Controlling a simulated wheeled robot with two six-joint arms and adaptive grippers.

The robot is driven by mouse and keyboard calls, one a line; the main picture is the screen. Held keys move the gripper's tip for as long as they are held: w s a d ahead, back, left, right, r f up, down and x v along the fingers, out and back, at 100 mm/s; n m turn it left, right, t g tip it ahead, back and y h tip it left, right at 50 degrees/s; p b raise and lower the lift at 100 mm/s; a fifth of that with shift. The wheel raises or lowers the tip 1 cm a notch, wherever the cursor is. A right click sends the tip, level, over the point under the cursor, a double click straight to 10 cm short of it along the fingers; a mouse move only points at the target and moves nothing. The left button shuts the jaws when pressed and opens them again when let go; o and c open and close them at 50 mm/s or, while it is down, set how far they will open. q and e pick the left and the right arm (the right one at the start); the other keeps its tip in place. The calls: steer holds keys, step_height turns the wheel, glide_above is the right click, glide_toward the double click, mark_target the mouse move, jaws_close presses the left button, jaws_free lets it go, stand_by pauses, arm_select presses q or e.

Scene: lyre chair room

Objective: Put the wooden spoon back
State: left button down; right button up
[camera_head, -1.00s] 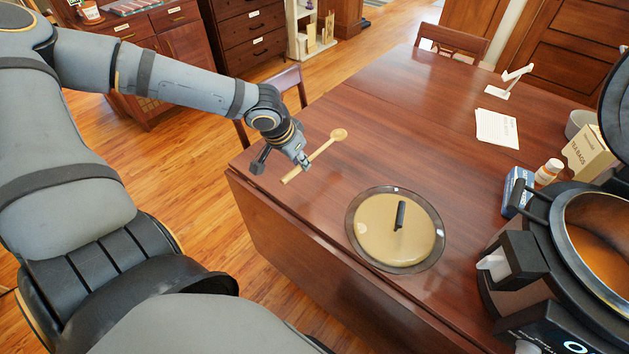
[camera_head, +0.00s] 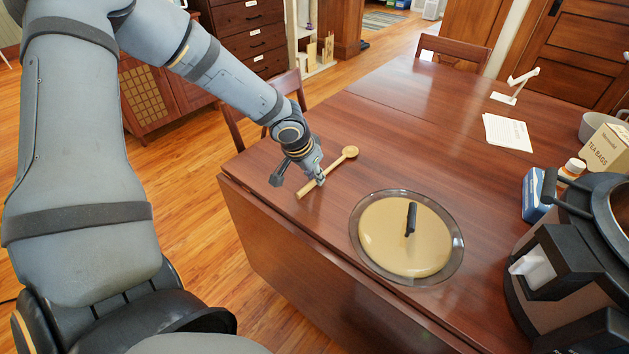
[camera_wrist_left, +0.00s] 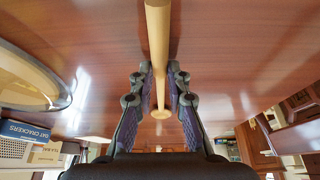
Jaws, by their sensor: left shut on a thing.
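The wooden spoon (camera_head: 341,158) is light wood with a round bowl at its far right end. In the head view it is at the left part of the brown table (camera_head: 400,110), low over or on the top; I cannot tell if it touches. My left gripper (camera_head: 319,181) is shut on its handle. In the left wrist view the spoon (camera_wrist_left: 158,40) runs between the two fingers (camera_wrist_left: 160,95). My right gripper is not in view.
A dark cooker (camera_head: 570,270), a blue box (camera_head: 535,195), a bottle and a tea bags box (camera_head: 607,148) stand at the right. Papers (camera_head: 507,132) lie farther back. The table's middle is clear.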

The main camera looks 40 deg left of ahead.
arm_select(q)
steer(key=shift+s, duration=0.1)
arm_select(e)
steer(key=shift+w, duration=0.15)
arm_select(q)
steer(key=shift+f, duration=0.2)
steer(key=c, duration=1.6)
jaws_free()
steer(key=o, duration=0.3)
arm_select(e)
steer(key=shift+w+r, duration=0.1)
